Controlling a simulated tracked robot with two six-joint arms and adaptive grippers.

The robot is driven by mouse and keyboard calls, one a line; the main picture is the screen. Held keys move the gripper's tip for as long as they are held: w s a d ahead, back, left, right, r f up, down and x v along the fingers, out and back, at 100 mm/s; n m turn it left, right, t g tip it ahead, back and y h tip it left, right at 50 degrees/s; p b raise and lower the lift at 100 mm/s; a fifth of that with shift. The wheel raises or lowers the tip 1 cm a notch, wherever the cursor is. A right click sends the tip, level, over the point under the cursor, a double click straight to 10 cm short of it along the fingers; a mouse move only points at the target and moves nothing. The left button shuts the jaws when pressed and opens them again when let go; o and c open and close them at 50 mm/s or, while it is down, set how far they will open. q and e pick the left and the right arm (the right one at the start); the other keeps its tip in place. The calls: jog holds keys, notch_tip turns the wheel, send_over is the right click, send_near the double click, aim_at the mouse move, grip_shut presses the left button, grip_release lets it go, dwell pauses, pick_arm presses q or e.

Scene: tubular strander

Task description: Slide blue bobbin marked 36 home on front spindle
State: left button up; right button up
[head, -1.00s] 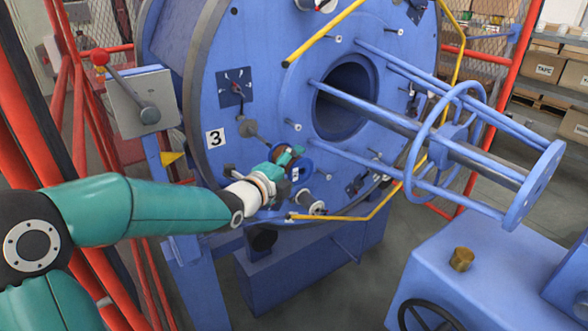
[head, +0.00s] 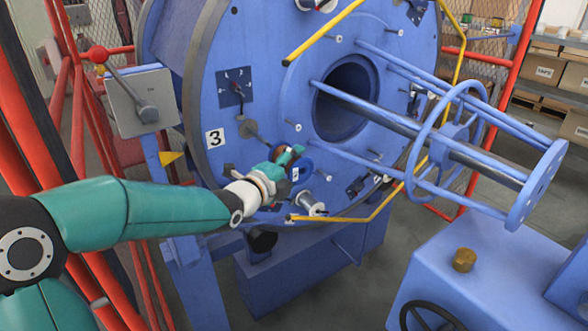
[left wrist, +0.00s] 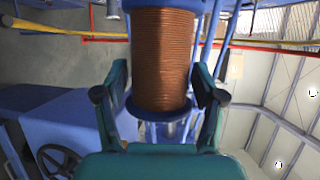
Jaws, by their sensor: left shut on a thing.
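My left gripper (head: 286,156) is shut on a bobbin with blue flanges (head: 304,172), low on the front face of the big blue disc (head: 225,115). In the left wrist view the bobbin shows copper-coloured winding (left wrist: 163,55) and a blue flange near me, with the two gripper fingers (left wrist: 162,90) on either side of it. Its end towards the disc is hidden, so I cannot tell how far it sits on a spindle. A small pale label shows on the flange, but its number is too small to read. My right gripper is not in view.
A silver-white spool (head: 312,204) sits just below right of the bobbin. Yellow bars (head: 350,214) run close below and right. Blue rods and a ring cage (head: 445,135) stick out from the disc at right. A grey lever box (head: 142,102) stands left.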

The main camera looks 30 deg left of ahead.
aim_at(271, 146)
pick_arm(q)
jog(key=shift+r, duration=0.1)
dwell(0.6)
jog(key=shift+b, duration=0.45)
jog(key=shift+a, duration=0.1)
jog(key=shift+w+a+p, duration=0.15)
jog(key=shift+w+a, duration=0.15)
jog(key=shift+a, duration=0.35)
jog(key=shift+w+a+p, duration=0.15)
jog(key=shift+w+a, duration=0.1)
jog(key=shift+a, duration=0.4)
jog(key=shift+w+a+r+p, duration=0.1)
jog(key=shift+w+a+p, duration=0.3)
jog(key=shift+a+p, duration=0.4)
jog(key=shift+w+a+f+p, duration=0.1)
jog(key=shift+w+a+p, duration=0.35)
jog(key=shift+a, duration=0.7)
jog(key=shift+w+a+r+p, duration=0.1)
jog(key=shift+w+a+p, duration=0.3)
jog(key=shift+a+p, duration=0.4)
jog(key=shift+a+r, duration=0.1)
jog(key=shift+a, duration=0.3)
jog(key=shift+a+r, duration=0.1)
